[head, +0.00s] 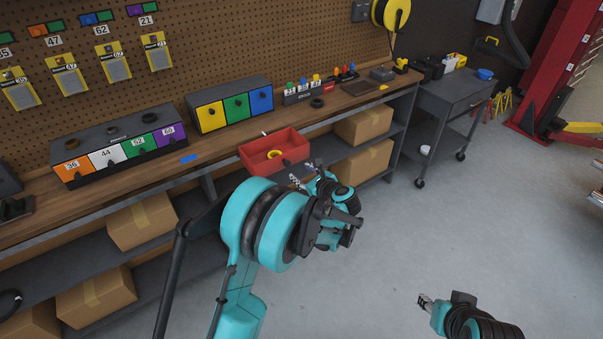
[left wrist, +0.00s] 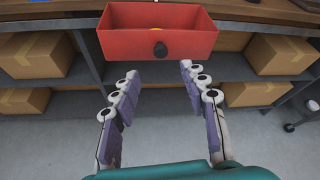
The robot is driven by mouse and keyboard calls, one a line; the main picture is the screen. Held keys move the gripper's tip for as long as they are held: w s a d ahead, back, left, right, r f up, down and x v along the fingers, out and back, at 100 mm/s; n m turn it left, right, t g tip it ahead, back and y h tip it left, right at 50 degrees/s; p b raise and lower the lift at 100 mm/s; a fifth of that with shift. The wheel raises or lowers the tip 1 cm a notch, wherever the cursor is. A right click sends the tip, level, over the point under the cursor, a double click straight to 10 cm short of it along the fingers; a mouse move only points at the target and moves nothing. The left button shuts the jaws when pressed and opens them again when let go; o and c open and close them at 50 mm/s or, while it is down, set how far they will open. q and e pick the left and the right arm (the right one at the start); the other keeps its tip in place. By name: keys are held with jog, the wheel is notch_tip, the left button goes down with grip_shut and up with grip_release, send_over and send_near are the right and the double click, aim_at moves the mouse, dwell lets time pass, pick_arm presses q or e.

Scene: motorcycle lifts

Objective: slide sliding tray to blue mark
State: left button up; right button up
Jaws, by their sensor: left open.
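The sliding tray (head: 274,153) is a red open box at the front edge of the wooden workbench, with a yellow ring-like item inside. In the left wrist view the tray (left wrist: 125,42) shows its front wall with a dark round knob (left wrist: 160,49). The blue mark (head: 188,158) is a small flat strip on the bench top, left of the tray. My left gripper (head: 301,180) is just in front of the tray; in the wrist view its fingers (left wrist: 158,82) are spread and empty, below the knob and apart from it. My right gripper (head: 424,301) is at lower right, over the floor, too small to read.
A drawer block with orange, white, green and purple fronts (head: 119,148) stands left of the mark. A yellow, green and blue drawer block (head: 229,105) stands behind the tray. Cardboard boxes (head: 142,221) fill the shelves below. A grey cart (head: 447,103) stands at right.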

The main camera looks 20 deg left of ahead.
pick_arm(q)
jog(key=n+t+y+p, duration=0.2)
jog(key=n+y, duration=0.2)
jog(key=n, duration=0.3)
send_near(288, 165)
jog(key=w, duration=0.1)
jog(key=x, duration=0.3)
jog(key=b+x, duration=0.1)
jog(key=x, duration=0.3)
jog(key=shift+s+a, duration=0.2)
jog(key=shift+s, duration=0.1)
jog(key=shift+w+a+b, duration=0.35)
jog(key=shift+w+a, duration=0.05)
jog(key=shift+a, duration=0.05)
grip_shut()
